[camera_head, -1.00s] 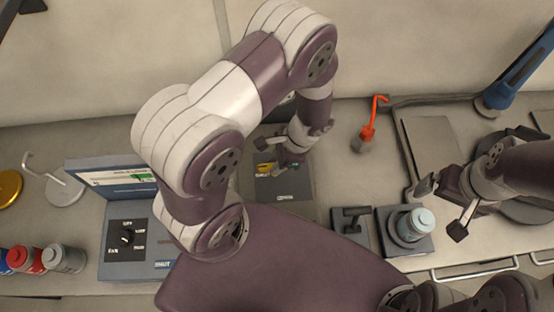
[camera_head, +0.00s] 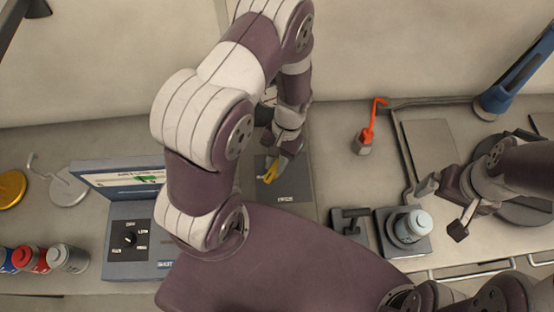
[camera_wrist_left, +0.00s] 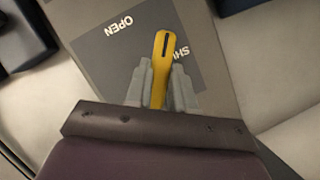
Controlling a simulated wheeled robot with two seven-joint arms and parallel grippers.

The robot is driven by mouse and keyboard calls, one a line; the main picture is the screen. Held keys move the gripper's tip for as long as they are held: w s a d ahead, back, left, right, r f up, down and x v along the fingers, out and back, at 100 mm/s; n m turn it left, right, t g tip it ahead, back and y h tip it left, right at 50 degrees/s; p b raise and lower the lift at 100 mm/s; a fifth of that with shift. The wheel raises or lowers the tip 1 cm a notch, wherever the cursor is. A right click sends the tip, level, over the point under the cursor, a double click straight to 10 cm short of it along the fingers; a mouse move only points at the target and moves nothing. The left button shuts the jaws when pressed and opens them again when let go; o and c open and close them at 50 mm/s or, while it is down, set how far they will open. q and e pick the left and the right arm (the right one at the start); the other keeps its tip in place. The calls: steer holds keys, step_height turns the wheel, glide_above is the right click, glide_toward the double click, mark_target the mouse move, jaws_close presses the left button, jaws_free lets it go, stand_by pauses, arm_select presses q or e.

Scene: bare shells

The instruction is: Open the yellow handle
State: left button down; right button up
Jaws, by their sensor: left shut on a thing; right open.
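The yellow handle (camera_head: 270,173) is on a dark grey plate (camera_head: 293,190) with printed lettering, in the middle of the head view. My left gripper (camera_head: 279,160) is shut on it. In the left wrist view the handle (camera_wrist_left: 163,45) passes between the two fingers (camera_wrist_left: 163,85), its slotted end past the fingertips. The word OPEN (camera_wrist_left: 118,25) is left of the handle and a partly covered SHUT label (camera_wrist_left: 180,60) is right of it. The handle's pivot cannot be made out. My right gripper (camera_head: 444,208) is open and empty at the right.
A grey box with a dial (camera_head: 128,240) and several small cans (camera_head: 68,258) are at the left. An orange lever (camera_head: 368,130) stands right of the plate. A pale-lidded jar (camera_head: 409,226) sits on a dark base near my right gripper.

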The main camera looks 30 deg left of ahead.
arm_select(q)
steer(key=n+h, duration=0.1)
steer(key=n, duration=0.2)
steer(key=shift+a+n+h, duration=0.1)
steer(key=shift+n+h, duration=0.2)
steer(key=shift+s+a+n+t+h, duration=0.1)
steer(key=shift+n+t+h, duration=0.35)
steer(key=shift+n, duration=1.25)
steer(key=c, duration=1)
jaws_free()
steer(key=shift+h, duration=0.25)
steer(key=shift+o, duration=0.2)
steer(key=shift+s, duration=0.1)
